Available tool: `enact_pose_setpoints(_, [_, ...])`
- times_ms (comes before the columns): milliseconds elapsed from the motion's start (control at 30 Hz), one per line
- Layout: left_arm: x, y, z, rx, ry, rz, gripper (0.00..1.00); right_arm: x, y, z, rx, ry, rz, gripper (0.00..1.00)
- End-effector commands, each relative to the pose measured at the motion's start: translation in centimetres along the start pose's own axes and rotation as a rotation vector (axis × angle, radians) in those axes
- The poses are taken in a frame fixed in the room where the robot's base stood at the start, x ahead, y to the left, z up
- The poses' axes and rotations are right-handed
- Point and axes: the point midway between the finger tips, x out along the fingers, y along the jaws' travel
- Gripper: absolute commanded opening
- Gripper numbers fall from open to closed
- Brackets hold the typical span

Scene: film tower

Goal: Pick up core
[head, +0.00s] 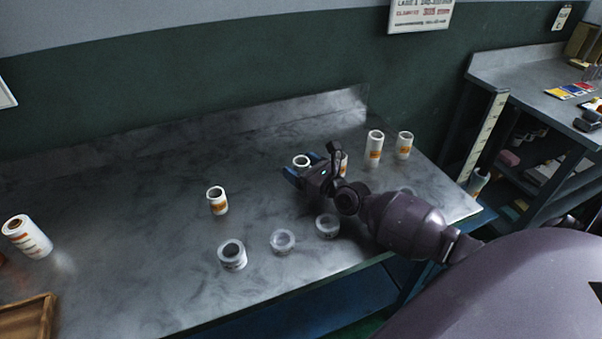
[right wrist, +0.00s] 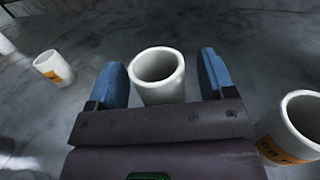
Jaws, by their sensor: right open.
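A white hollow core (right wrist: 158,72) stands upright between the two blue fingers of my right gripper (right wrist: 163,78) in the right wrist view. The fingers are open, with a gap on each side of the core. In the head view my right gripper (head: 303,168) reaches in over the table from the right, and the core's top (head: 301,160) shows at its fingertips. The core's lower part is hidden there. My left gripper is in neither view.
Another core (head: 217,200) with an orange label stands to the left on the metal table (head: 130,220). Clear round containers (head: 283,241) stand near the front edge. Labelled cylinders (head: 374,147) stand behind my gripper. A larger roll (head: 27,236) stands far left.

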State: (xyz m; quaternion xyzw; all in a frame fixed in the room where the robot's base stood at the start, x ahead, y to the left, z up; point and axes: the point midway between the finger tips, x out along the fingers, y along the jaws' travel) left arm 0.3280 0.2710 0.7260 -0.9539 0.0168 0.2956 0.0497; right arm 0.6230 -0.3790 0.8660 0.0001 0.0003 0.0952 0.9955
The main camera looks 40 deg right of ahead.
Motion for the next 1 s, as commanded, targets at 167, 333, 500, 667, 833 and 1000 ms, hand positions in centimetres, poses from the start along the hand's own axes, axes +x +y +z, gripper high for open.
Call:
enact_pose_setpoints(167, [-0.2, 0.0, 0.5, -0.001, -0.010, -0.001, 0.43, 0.0, 0.0, 0.0, 0.000, 0.000, 0.000, 0.64])
enact_pose_setpoints(333, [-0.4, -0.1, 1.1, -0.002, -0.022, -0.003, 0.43, 0.0, 0.0, 0.0, 0.000, 0.000, 0.000, 0.38])
enact_pose_setpoints(500, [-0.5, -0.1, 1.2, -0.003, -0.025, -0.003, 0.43, 0.0, 0.0, 0.0, 0.000, -0.001, 0.000, 0.22])
enact_pose_setpoints(667, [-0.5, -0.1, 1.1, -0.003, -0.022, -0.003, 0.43, 0.0, 0.0, 0.1, 0.000, -0.001, 0.000, 0.22])
enact_pose_setpoints(833, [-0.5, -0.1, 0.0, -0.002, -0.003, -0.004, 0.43, 0.0, 0.0, 1.5, 0.001, -0.006, -0.001, 0.22])
enact_pose_setpoints(1000, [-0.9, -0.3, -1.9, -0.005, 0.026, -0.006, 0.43, 0.0, 0.1, 5.0, 0.003, -0.012, -0.002, 0.22])
